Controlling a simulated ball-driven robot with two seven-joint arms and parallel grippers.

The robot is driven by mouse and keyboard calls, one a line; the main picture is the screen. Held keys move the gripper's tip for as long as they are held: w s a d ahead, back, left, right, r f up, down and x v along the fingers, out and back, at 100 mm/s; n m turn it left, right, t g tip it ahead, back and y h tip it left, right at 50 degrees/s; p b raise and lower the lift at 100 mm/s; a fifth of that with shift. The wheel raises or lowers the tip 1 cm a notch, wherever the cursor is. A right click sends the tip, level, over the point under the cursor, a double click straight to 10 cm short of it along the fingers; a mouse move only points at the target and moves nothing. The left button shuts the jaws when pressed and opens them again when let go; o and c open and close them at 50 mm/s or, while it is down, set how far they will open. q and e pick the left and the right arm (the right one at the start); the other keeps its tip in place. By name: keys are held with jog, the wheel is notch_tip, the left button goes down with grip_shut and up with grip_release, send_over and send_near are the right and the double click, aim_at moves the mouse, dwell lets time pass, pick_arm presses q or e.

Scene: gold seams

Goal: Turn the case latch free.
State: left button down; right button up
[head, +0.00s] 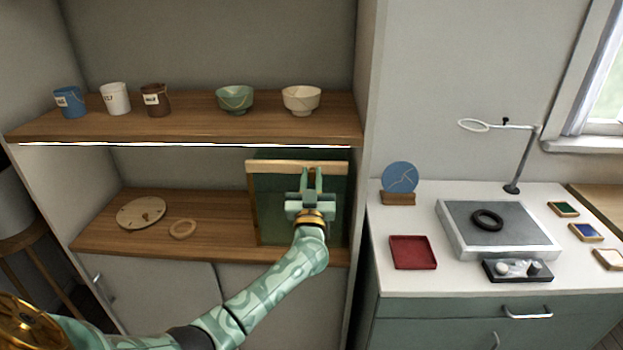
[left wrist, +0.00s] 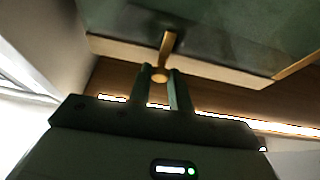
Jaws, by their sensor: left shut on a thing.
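The case (head: 273,205) is a dark green box with a pale wooden frame, standing on the lower shelf at its right end. My left gripper (head: 311,180) is in front of the case near its top edge. In the left wrist view, my left gripper (left wrist: 160,88) is shut on the latch (left wrist: 167,45), a small brass-coloured bar with a round end between the fingers. The latch lies across the pale frame edge (left wrist: 215,70) onto the dark green panel. In the head view my gripper hides the latch. My right gripper is not in view.
The upper shelf (head: 200,128) sits just above the case and holds several cups and two bowls. A round wooden disc (head: 141,212) and a ring (head: 183,229) lie left on the lower shelf. A cabinet side wall (head: 366,150) closes the right. A white counter (head: 400,285) holds trays and a lamp.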

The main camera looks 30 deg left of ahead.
pick_arm(q)
jog(key=shift+n, duration=0.5)
jog(key=n+g+y, duration=0.1)
jog(key=n, duration=0.1)
jog(key=n+g+y+p, duration=0.1)
jog(key=n, duration=0.2)
jog(key=shift+d+n+g, duration=0.15)
jog(key=shift+n+g, duration=0.15)
jog(key=n+g+p, duration=0.1)
jog(key=n, duration=0.2)
jog(key=n+g+y+p, duration=0.1)
jog(key=n, duration=0.2)
jog(key=shift+r+g+y, duration=0.1)
jog(key=shift+g+y, duration=0.2)
jog(key=n+g+p, duration=0.1)
jog(key=n+g, duration=0.1)
jog(key=n, duration=0.3)
jog(key=shift+w+d+p, duration=0.1)
jog(key=shift+p, duration=0.3)
jog(key=shift+n+g+h+p, duration=0.3)
jog(key=shift+n+p, duration=0.2)
jog(key=shift+n, duration=0.6)
jog(key=shift+n+g+h+p, duration=0.2)
jog(key=shift+n+g+p, duration=0.25)
jog(key=shift+n, duration=0.65)
jog(key=c, duration=1.3)
grip_release()
